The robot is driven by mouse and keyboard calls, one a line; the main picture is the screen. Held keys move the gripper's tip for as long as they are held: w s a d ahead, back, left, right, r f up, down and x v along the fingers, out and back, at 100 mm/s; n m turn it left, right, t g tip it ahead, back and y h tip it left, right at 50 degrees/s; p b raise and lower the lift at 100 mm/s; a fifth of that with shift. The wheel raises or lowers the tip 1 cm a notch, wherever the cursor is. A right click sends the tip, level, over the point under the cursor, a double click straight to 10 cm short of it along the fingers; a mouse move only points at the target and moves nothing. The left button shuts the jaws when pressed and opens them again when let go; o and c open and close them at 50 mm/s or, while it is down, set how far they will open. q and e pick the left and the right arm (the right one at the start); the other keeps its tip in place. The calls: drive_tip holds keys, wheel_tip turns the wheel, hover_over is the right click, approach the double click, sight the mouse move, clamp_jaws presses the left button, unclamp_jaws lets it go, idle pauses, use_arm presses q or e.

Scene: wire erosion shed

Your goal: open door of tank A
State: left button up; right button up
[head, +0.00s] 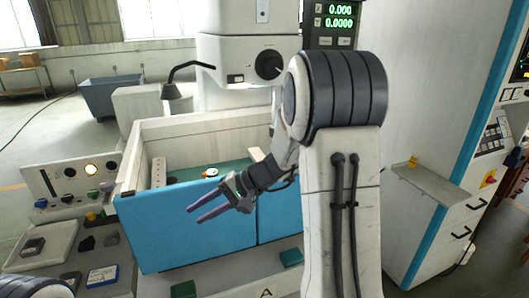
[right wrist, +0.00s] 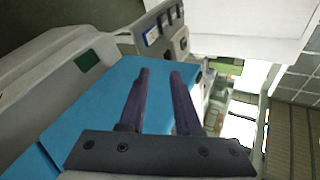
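The tank (head: 197,128) has pale walls and a blue front in two panels. The left blue panel (head: 165,235) is wide and upright; the right blue panel (head: 278,212) is partly behind my right arm. A label "A" (head: 267,292) is on the pale base below. My right gripper (head: 194,215) is in front of the left panel, fingers apart with nothing between them, pointing left. In the right wrist view the open fingers (right wrist: 160,73) lie over the blue panel (right wrist: 100,105); contact cannot be told. My left gripper is not in view.
A control panel (head: 75,182) with buttons and a lit lamp stands left of the tank. A grey tray (head: 38,243) and small blocks lie before it. Dark green pieces (head: 291,257) are on the base. A machine head (head: 248,65) hangs behind. A white cabinet (head: 405,235) stands right.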

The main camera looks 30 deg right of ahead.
drive_tip(key=w+d+r+m+t+h+p, duration=0.1)
drive_tip(key=d+m+t+h, duration=0.35)
drive_tip(key=d, duration=1.15)
drive_tip(key=w+d+r+m+t+h, duration=0.1)
drive_tip(key=w+d+m+t+h, duration=0.3)
drive_tip(key=d, duration=1.2)
drive_tip(key=w+a+f+t+y+p, duration=0.1)
drive_tip(key=w+p, duration=0.4)
drive_tip(key=w, duration=0.2)
drive_tip(key=shift+w+a+f+m, duration=0.35)
drive_tip(key=shift+t, duration=0.25)
clamp_jaws()
